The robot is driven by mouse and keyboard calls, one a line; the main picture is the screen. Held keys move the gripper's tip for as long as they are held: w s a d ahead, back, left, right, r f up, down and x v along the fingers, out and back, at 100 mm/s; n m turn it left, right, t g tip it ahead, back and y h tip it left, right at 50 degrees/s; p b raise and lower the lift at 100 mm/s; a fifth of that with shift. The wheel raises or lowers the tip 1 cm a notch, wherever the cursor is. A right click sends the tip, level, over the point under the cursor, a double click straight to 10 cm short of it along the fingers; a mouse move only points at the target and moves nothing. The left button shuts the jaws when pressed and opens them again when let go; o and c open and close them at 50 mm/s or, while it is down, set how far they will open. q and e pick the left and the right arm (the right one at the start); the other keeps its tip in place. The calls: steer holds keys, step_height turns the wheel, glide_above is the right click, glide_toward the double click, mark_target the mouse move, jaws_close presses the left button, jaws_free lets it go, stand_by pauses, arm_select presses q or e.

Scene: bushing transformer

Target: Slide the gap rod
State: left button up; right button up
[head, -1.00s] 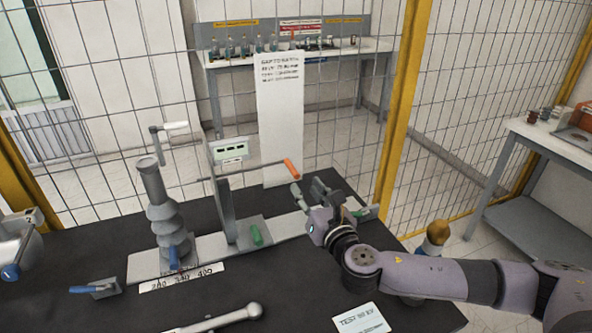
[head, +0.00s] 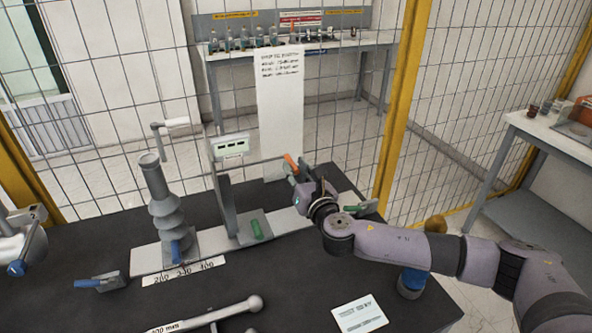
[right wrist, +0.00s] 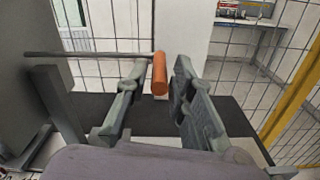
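The gap rod (head: 262,161) is a thin grey bar running level through the top of a grey upright (head: 227,200). Its orange handle (head: 291,163) is at the right end. In the right wrist view the rod (right wrist: 95,54) comes in from the left and its orange handle (right wrist: 160,74) stands between my fingers. My right gripper (head: 299,172) is open, with one finger on each side of the handle. A narrow gap shows on both sides, so it does not look gripped. In the head view the fingers partly hide the handle. My left gripper is not in view.
A ribbed grey bushing (head: 168,208) with a crank stands left of the upright on a pale rail (head: 290,221). Green (head: 257,229) and blue (head: 176,249) handles sit low on the rail. A wire fence (head: 330,120) closes the back. A ball-ended rod lies in front.

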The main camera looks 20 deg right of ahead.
jaws_close()
stand_by(0.5)
steer(key=shift+d, duration=1.6)
steer(key=shift+o, duration=1.7)
jaws_free()
steer(key=shift+a, duration=0.2)
steer(key=shift+d, duration=0.1)
